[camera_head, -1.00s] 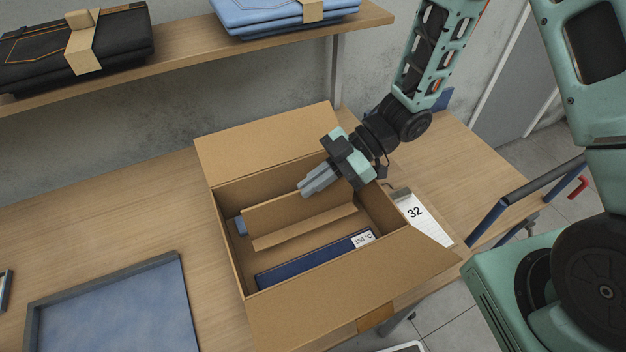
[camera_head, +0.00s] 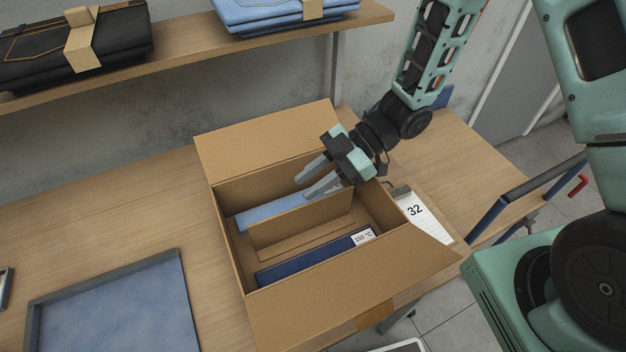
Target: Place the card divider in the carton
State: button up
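The open cardboard carton (camera_head: 300,310) stands on the bench with its flaps spread. The brown card divider (camera_head: 295,230) is inside it, running lengthwise, with a low strip along its front near the floor. It stands between a light blue item (camera_head: 268,211) behind and a dark blue item with a white label (camera_head: 310,257) in front. My gripper (camera_head: 303,188) is open, its two fingers spread apart over the carton at the divider's right end. No divider shows between the fingers. I cannot tell whether a finger touches it.
A clipboard marked 32 (camera_head: 428,222) lies just right of the carton. A blue tray (camera_head: 110,312) is at the front left of the bench. A shelf (camera_head: 190,52) with folded garments hangs behind.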

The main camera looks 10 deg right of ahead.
jog(key=b+v, duration=0.2)
jog(key=v, duration=1)
jog(key=w+a+r+m+t+h, duration=0.5)
jog(key=w+a+m+t+h, duration=0.15)
jog(key=t, duration=0.25)
jog(key=s+m+g+h+b, duration=0.1)
jog(key=s+m+g+h, duration=0.4)
jog(key=s, duration=1.8)
jog(key=shift+s+d+m+g, duration=0.25)
jog(key=shift+d+m+g, duration=0.15)
jog(key=shift+g, duration=0.4)
